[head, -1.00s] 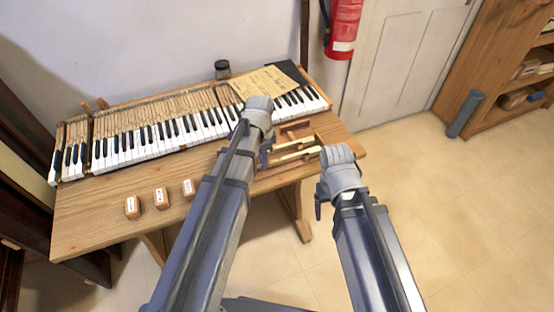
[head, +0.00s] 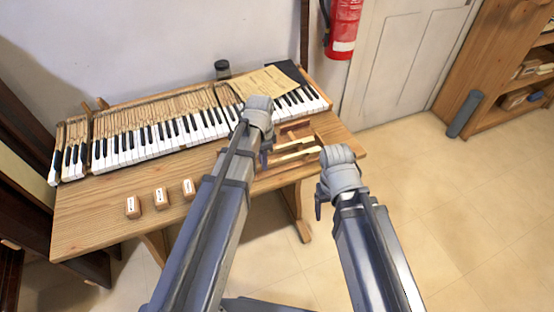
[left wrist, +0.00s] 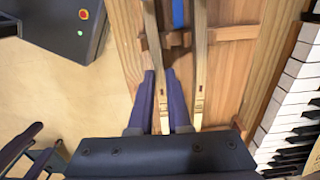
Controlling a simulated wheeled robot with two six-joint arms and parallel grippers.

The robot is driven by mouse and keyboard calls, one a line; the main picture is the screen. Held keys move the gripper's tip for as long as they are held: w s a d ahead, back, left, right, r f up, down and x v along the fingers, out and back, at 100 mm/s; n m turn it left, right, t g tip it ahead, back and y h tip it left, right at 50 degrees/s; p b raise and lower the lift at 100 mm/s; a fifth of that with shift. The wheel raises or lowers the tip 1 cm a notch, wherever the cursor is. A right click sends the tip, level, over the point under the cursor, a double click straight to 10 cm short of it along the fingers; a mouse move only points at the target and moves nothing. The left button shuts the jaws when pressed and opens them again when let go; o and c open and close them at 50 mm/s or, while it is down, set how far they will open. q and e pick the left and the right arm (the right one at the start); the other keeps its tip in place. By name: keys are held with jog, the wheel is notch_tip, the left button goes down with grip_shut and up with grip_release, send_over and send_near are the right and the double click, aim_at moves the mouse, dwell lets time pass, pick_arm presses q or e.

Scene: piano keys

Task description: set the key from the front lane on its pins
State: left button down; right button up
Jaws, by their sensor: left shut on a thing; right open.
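My left gripper (left wrist: 160,76) is shut on the front-lane key (left wrist: 163,112), a long pale wooden bar between its two dark fingers. A second wooden key (left wrist: 198,70) lies beside it, to the right and apart from the fingers. A wooden crosspiece of the rack (left wrist: 233,33) runs under both keys; I cannot tell whether the held key still touches it. In the head view my left gripper (head: 265,158) is at the rack's left end, its fingers mostly hidden by the arm. My right gripper (head: 318,206) is open and empty, in front of the table's right part. The pins are too small to tell.
The keyboard (head: 150,138) spans the back of the wooden table (head: 110,225). A paper sheet (head: 262,84) lies on its right part, and a dark jar (head: 222,69) stands behind. Several small labelled blocks (head: 161,197) sit along the front left edge. Bare tabletop lies between.

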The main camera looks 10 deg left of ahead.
pick_arm(q)
jog(key=shift+r, duration=0.1)
dwell(0.5)
jog(key=shift+r+p, duration=1.7)
jog(key=shift+p, duration=0.1)
notch_tip(320, 180, up, 5)
jog(key=p, duration=0.5)
